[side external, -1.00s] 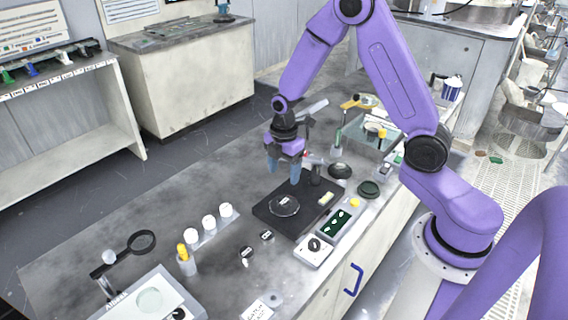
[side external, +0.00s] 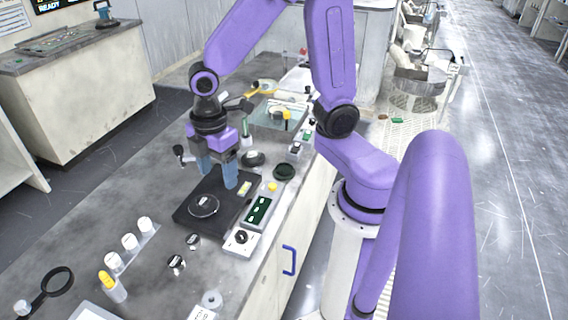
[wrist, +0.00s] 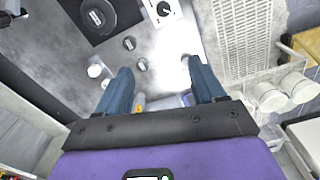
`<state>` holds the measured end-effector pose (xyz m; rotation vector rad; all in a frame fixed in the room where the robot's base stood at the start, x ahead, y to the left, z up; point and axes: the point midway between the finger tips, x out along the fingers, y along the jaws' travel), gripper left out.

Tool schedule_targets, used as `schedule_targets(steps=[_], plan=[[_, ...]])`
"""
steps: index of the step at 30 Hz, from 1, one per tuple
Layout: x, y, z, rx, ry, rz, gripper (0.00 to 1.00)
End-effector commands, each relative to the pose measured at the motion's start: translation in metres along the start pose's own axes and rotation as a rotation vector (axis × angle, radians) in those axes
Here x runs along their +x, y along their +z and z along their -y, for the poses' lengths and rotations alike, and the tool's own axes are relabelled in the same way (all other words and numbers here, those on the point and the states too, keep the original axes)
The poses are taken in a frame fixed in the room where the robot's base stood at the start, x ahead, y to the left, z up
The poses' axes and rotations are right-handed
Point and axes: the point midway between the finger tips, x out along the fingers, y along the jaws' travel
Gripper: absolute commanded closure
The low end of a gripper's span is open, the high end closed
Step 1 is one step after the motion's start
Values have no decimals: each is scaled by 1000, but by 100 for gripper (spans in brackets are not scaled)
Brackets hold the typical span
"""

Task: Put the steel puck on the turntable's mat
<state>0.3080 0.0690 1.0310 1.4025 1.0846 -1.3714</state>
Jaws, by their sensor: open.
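The turntable (side external: 182,219) is a black square base with a dark round mat (side external: 203,205) that carries a pale label. It shows at the top of the wrist view (wrist: 98,36). Two small dark pucks with pale labels lie on the bench in front of it, one nearer the turntable (side external: 193,241) and one farther off (side external: 176,263). I cannot tell which is steel. The wrist view shows them too (wrist: 128,43). My gripper (side external: 217,178) is open and empty, its blue fingers apart above the turntable's back edge. Its fingers also show in the wrist view (wrist: 158,72).
A knob box (side external: 241,240) and a green-windowed panel (side external: 258,211) stand right of the turntable. A grey ring (side external: 211,299) lies near the front edge.

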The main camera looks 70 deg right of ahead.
Motion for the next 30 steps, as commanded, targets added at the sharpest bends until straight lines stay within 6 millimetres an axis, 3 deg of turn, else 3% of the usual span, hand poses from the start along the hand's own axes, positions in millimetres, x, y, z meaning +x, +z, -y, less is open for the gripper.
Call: schedule_targets(steps=[6,13,19,30], plan=[[-26,14,68,96,1,-12,31],[-40,39,119,190,-4,-16,31],[-43,50,135,226,-6,-15,31],[-43,50,136,230,-6,-14,31]])
